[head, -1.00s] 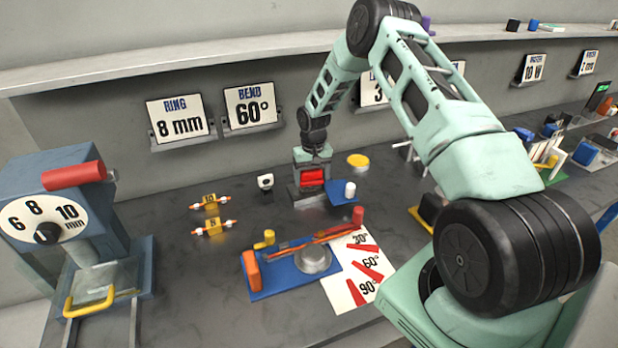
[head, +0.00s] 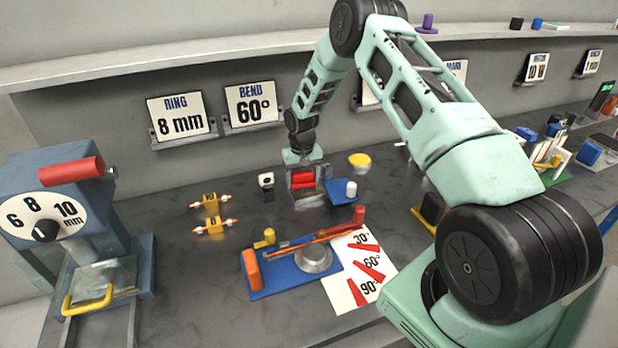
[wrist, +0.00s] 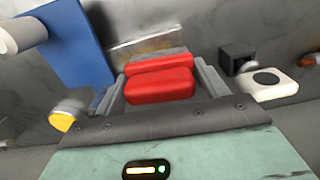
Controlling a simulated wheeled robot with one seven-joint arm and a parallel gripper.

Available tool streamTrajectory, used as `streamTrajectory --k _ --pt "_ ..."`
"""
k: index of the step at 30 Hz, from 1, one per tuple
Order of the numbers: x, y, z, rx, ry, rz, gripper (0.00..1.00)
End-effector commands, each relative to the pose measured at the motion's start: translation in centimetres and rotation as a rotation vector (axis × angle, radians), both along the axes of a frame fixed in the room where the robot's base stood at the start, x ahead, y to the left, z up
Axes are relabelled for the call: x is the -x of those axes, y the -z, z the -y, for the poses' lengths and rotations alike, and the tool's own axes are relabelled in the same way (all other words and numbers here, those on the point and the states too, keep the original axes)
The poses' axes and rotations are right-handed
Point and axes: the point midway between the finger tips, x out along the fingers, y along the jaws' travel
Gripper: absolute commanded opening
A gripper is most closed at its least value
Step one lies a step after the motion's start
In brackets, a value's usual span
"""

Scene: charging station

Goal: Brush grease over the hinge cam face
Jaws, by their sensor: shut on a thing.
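My gripper (head: 303,182) is low over the middle of the bench. It is shut on a red two-part block (wrist: 160,80), perhaps a brush handle; the red also shows between the jaws in the head view. A flat grey-brown metal piece (wrist: 147,46) lies just beyond the red block in the wrist view; I cannot tell whether they touch. No bristles or grease can be made out. A round yellow-topped tin (head: 359,160) stands behind and right of my gripper. I cannot single out the hinge cam face.
A blue plate (head: 340,196) with a white peg (head: 351,189) is close on the right. A small white-and-black block (head: 266,180) stands on the left. A blue bending jig (head: 270,284) and angle card (head: 342,292) are in front. Two yellow pieces (head: 212,226) lie front left.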

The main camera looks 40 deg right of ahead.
Motion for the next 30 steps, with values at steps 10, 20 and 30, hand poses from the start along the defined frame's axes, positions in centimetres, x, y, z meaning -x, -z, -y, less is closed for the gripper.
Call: streamTrajectory --k 10,20,30 --pt "-0.7 0.1 -2.1 0.0 0.0 0.001 0.36" --pt "-1.0 -0.1 -1.1 -0.001 0.003 0.001 0.36" --pt "-0.2 0.0 1.5 -0.001 0.002 0.001 0.36"
